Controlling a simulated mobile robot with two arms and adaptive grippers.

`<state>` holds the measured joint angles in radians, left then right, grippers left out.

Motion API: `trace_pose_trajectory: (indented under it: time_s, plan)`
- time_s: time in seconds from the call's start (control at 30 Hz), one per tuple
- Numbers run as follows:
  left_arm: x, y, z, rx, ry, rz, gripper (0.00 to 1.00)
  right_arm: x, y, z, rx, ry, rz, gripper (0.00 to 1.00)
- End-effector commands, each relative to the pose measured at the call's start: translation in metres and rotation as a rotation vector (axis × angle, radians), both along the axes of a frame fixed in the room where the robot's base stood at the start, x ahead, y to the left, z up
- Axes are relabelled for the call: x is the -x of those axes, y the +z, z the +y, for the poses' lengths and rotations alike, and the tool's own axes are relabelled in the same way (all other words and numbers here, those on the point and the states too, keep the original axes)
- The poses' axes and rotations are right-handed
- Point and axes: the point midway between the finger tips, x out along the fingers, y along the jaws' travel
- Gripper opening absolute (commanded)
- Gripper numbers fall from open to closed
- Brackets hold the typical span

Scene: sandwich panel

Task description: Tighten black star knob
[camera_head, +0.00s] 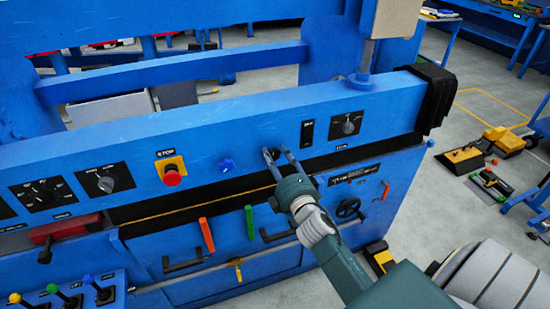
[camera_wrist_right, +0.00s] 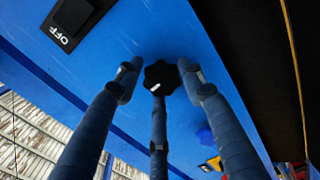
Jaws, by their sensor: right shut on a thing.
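The black star knob (camera_wrist_right: 161,77) sits on the blue panel face (camera_wrist_right: 135,25) in the right wrist view. My right gripper (camera_wrist_right: 158,82) is shut on it, with two fingers at its upper sides and one below. In the head view my right gripper (camera_head: 277,156) reaches the panel front (camera_head: 245,135) between a blue round knob (camera_head: 227,165) and a black switch (camera_head: 307,133). My left gripper is not in view.
A red stop button (camera_head: 172,176) on a yellow plate and a rotary dial (camera_head: 347,124) are on the same panel.

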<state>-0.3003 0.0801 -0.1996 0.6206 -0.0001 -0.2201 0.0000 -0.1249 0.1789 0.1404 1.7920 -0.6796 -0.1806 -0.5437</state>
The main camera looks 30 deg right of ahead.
Motion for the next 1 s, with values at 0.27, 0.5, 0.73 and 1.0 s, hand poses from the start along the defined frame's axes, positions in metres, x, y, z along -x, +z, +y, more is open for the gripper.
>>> trace_pose_trajectory:
  time_s: [0.27, 0.5, 0.73, 1.0]
  plan:
    - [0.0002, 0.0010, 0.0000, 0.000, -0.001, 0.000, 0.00, 0.0004, 0.0009, -0.0052, -0.091, -0.009, -0.023, 0.13]
    - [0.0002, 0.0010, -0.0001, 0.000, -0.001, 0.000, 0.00, 0.0005, 0.0001, -0.0053, -0.114, -0.010, -0.028, 0.13]
    - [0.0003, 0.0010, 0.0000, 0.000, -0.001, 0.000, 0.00, 0.0008, -0.0007, -0.0054, -0.114, -0.010, -0.026, 0.13]
    - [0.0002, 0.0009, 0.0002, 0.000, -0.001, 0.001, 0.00, 0.0007, -0.0013, -0.0036, -0.114, -0.007, -0.025, 0.57]
